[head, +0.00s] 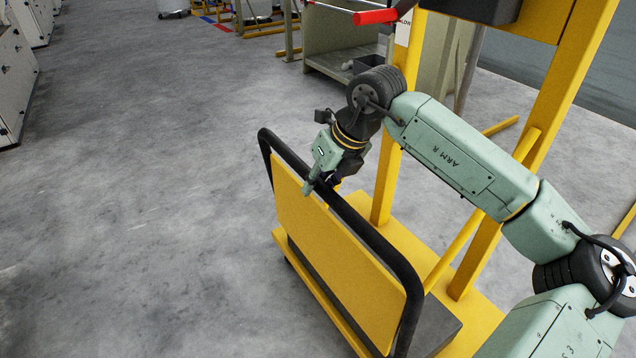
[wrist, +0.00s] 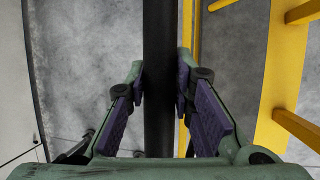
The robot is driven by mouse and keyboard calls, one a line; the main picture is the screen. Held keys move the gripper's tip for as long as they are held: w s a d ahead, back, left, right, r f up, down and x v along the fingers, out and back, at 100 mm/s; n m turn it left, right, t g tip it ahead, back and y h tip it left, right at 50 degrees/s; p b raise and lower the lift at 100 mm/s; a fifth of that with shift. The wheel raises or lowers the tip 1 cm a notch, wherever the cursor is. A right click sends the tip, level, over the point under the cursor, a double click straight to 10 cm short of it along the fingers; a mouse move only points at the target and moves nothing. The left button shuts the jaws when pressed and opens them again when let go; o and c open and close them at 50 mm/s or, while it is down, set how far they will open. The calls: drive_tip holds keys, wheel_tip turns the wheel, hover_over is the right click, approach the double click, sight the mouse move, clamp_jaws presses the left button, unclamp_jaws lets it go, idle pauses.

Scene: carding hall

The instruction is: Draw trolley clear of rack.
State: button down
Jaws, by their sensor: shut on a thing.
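The trolley has a yellow end panel (head: 335,262) framed by a black tubular handle (head: 378,244), with a dark grey deck (head: 446,326) low behind it. My gripper (head: 318,186) is shut on the top bar of this handle. In the wrist view the black bar (wrist: 158,50) runs between my two finger pads (wrist: 160,100). The yellow rack stands just right of the trolley, with a near upright (head: 387,178) and another upright (head: 572,60). The trolley's far end is hidden by my arm and the picture edge, so its overlap with the rack cannot be told.
Open grey floor (head: 150,190) lies left of the trolley. White cabinets (head: 12,80) line the far left. A grey-green bench (head: 345,60) stands behind the rack. A red-gripped bar (head: 376,16) sticks out at the top. A slanting yellow brace (head: 470,240) crosses the rack.

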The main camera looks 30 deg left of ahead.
drive_tip(key=c, duration=1.3)
unclamp_jaws()
drive_tip(key=shift+w, duration=0.1)
drive_tip(key=shift+d, duration=0.1)
drive_tip(key=v, duration=1.2)
